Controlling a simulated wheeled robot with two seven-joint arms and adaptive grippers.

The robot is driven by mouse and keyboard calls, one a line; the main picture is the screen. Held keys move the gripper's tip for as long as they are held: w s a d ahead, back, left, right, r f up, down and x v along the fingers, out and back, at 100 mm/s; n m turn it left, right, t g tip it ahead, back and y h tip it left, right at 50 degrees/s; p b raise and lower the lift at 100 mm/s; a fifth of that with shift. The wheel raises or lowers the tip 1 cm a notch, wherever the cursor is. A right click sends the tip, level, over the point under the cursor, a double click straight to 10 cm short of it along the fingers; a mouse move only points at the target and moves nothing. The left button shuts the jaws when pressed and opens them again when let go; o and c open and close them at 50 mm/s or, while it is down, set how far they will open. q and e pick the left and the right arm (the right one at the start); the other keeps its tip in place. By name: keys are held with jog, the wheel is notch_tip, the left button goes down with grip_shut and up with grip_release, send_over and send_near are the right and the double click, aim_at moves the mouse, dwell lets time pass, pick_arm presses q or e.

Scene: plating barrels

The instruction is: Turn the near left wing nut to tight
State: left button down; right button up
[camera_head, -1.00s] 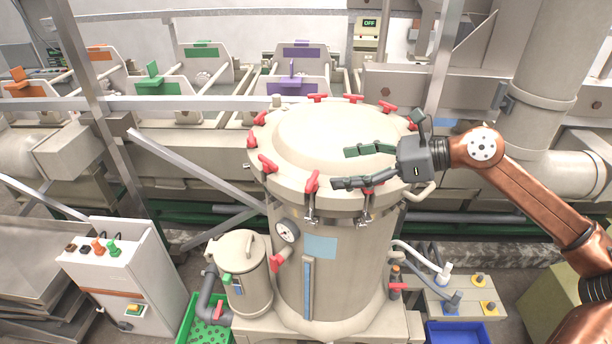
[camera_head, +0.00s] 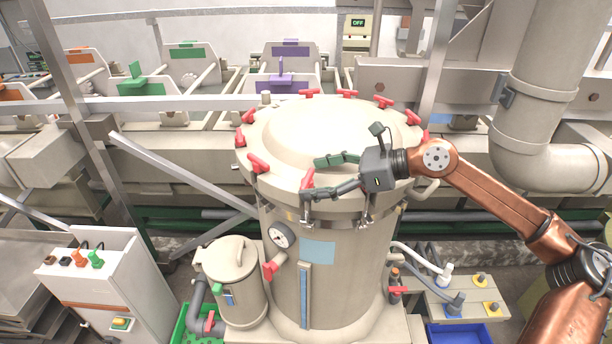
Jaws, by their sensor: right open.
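The large beige vessel (camera_head: 335,235) stands in the middle with a round domed lid (camera_head: 320,135) ringed by red wing nuts. The near left wing nut (camera_head: 308,178) is on the front rim of the lid, above a clamp bolt. My right gripper (camera_head: 313,177) reaches in from the right, low over the lid. It is open, with one dark finger over the lid top and the other in front of the rim. Its fingertips are at the near left wing nut, on either side of it in the picture; contact cannot be told. My left gripper is out of view.
Another red wing nut (camera_head: 258,163) is farther left on the rim. A pressure gauge (camera_head: 280,236) and a small lidded canister (camera_head: 232,275) are at the front left. A control box (camera_head: 100,275) stands at far left. A diagonal metal bar (camera_head: 180,172) is left of the lid.

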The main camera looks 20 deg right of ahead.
jog(key=shift+x, duration=1.3)
jog(key=shift+c, duration=0.4)
jog(key=c, duration=1.1)
